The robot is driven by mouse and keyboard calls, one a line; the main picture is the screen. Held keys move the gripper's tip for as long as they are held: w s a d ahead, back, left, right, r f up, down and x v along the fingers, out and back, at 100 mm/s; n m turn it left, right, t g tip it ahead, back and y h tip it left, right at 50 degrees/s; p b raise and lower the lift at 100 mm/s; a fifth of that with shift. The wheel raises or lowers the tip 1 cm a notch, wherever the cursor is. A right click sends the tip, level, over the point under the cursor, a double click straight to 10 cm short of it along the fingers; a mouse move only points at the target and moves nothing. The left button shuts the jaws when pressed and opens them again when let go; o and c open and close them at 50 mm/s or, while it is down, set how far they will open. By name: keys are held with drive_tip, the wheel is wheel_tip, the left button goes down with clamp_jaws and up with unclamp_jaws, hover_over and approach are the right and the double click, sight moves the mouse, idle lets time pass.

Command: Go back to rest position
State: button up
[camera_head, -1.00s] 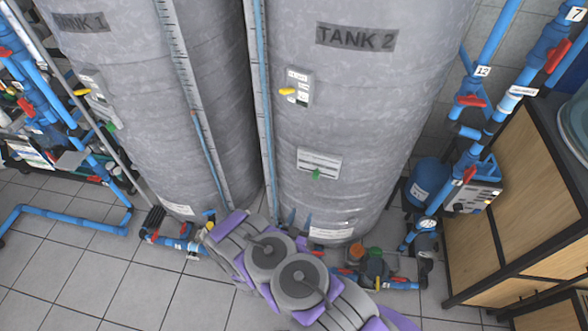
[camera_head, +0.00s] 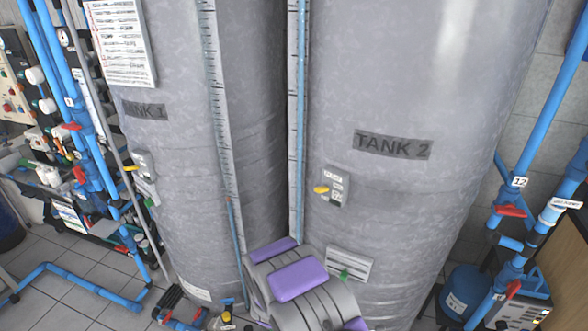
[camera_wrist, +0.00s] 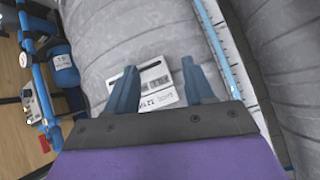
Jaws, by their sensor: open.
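My gripper (camera_wrist: 164,92) shows in the wrist view with its two blue fingers spread apart and nothing between them. It is open. Beyond the fingers is the grey wall of a tank with a white label (camera_wrist: 157,78) on it. In the head view my purple and grey arm is folded at the bottom middle, in front of the tanks, and the fingers are hidden there. Tank 1 (camera_head: 165,190) stands at the left and Tank 2 (camera_head: 410,220) at the right.
Blue pipes with red valves (camera_head: 510,210) run right of Tank 2. More blue pipes and a panel (camera_head: 15,90) are at the left. A blue vessel (camera_head: 465,290) stands low right. Tiled floor (camera_head: 50,310) shows at lower left.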

drive_tip(key=s+r+n+g+y, duration=0.1)
drive_tip(key=s+r+g+y, duration=0.1)
drive_tip(key=s+r, duration=0.35)
drive_tip(key=s+a+r+n+g+y, duration=0.1)
drive_tip(key=s+r+n+g+y, duration=0.1)
drive_tip(key=r, duration=0.7)
drive_tip(key=s+r+n+g+y, duration=0.1)
drive_tip(key=s+r+y, duration=0.1)
drive_tip(key=s+r, duration=0.35)
drive_tip(key=s+d+r+n+g, duration=0.1)
drive_tip(key=s+d+r, duration=0.3)
drive_tip(key=s, duration=0.5)
drive_tip(key=s+d+r+n+g+h, duration=0.1)
drive_tip(key=s+d+r+g, duration=0.2)
drive_tip(key=s, duration=0.7)
drive_tip(key=s+d+r+n+g+h, duration=0.1)
drive_tip(key=s+d+r+g, duration=0.1)
drive_tip(key=s+d+r, duration=0.2)
drive_tip(key=s+r, duration=0.3)
drive_tip(key=s, duration=0.3)
drive_tip(key=shift+s+d+n, duration=0.15)
drive_tip(key=shift+d+n, duration=0.15)
drive_tip(key=shift+d, duration=0.05)
